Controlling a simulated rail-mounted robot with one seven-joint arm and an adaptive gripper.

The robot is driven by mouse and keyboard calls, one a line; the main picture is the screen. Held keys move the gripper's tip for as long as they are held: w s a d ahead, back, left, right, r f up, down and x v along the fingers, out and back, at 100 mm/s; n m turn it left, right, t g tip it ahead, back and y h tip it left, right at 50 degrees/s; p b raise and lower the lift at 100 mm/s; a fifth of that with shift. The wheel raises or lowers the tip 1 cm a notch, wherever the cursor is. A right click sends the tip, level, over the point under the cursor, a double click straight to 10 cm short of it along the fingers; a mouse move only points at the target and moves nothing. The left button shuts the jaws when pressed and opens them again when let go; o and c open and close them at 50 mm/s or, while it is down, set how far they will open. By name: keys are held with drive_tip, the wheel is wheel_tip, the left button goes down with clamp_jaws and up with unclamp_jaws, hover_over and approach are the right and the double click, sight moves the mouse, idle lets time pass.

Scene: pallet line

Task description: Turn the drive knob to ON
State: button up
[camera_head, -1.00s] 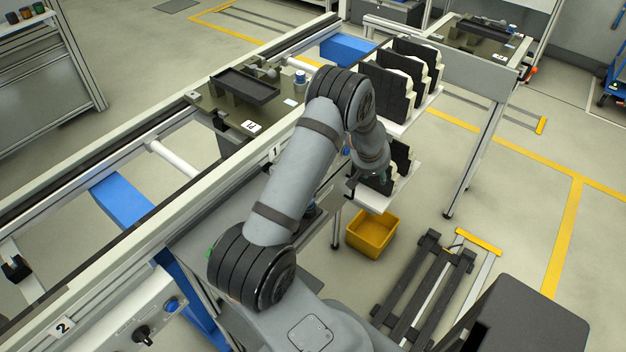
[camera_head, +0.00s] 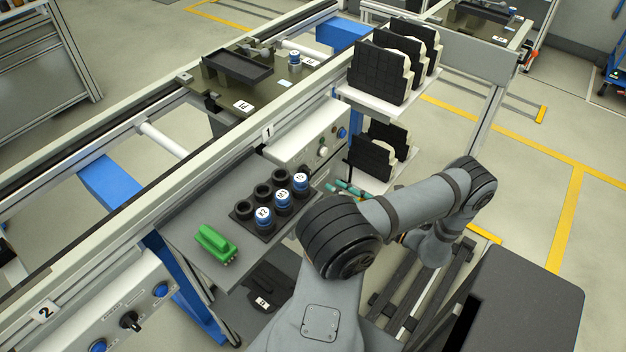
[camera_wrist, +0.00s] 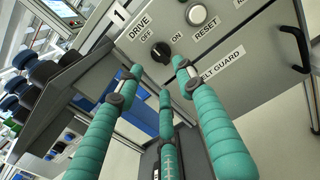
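The drive knob (camera_wrist: 160,51) is black and round, on the grey control panel (camera_wrist: 222,55) in the wrist view. It sits between the OFF and ON labels, under the word DRIVE. Its pointer is too small to read surely. My gripper (camera_wrist: 158,76) has teal fingers, spread apart with nothing between them. The fingertips are just below the knob in the picture and look apart from it. In the head view the panel (camera_head: 296,149) is under the rail at station 1, and my gripper (camera_head: 346,188) is in front of it, partly hidden by my arm.
A white RESET button (camera_wrist: 197,14) is right of the knob. A black handle (camera_wrist: 297,48) is further right, near the BELT GUARD label. A shelf (camera_head: 186,205) left of the panel bears a green part (camera_head: 215,243) and a black holder with blue-capped pieces. Racks with black parts stand right.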

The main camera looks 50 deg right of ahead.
sight(309, 177)
drive_tip(key=w+p, duration=0.1)
drive_tip(key=w, duration=0.7)
drive_tip(key=shift+w, duration=0.1)
drive_tip(key=shift+c, duration=0.7)
drive_tip(key=c, duration=0.7)
clamp_jaws()
